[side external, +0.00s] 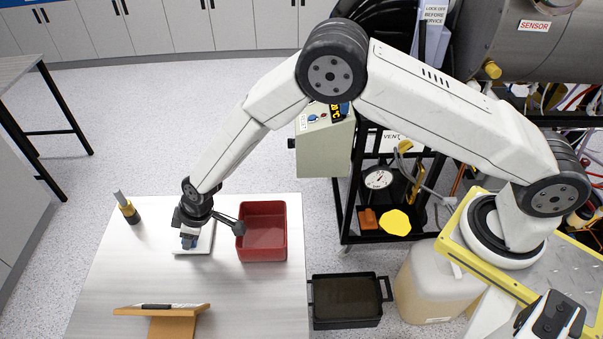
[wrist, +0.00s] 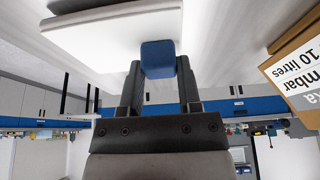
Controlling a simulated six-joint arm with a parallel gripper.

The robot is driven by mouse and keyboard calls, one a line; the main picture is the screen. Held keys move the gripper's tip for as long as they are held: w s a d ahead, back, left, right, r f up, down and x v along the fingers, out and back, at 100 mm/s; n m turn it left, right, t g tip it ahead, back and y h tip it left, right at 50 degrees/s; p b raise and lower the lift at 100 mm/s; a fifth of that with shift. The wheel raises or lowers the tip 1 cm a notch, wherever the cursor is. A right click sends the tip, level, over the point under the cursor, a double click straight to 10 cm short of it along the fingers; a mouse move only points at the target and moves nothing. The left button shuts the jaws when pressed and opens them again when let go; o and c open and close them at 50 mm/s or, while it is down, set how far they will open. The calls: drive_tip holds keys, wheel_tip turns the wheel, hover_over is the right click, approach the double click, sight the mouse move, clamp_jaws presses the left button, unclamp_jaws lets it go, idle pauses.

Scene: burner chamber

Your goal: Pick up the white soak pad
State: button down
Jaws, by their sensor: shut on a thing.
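The white soak pad (side external: 205,243) is a flat pale square with a blue grip block, at the middle left of the table, left of the red tray. It also shows in the wrist view as a white slab (wrist: 112,38). My gripper (side external: 189,236) is above the pad, pointing down. In the wrist view my gripper's dark fingers (wrist: 160,78) are shut on the blue block (wrist: 157,58) of the pad. The arm hides part of the pad in the side view. I cannot tell whether the pad touches the table.
A red tray (side external: 264,206) stands just right of the pad. A black bin (side external: 346,322) is beside the table (side external: 255,300).

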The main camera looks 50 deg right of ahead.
drive_tip(key=shift+r, duration=0.5)
drive_tip(key=s+d+r, duration=0.6)
drive_tip(key=s+r, duration=0.5)
drive_tip(key=s, duration=0.1)
drive_tip(key=shift+s+d+r, duration=0.15)
drive_tip(key=shift+s+d, duration=0.05)
idle(0.4)
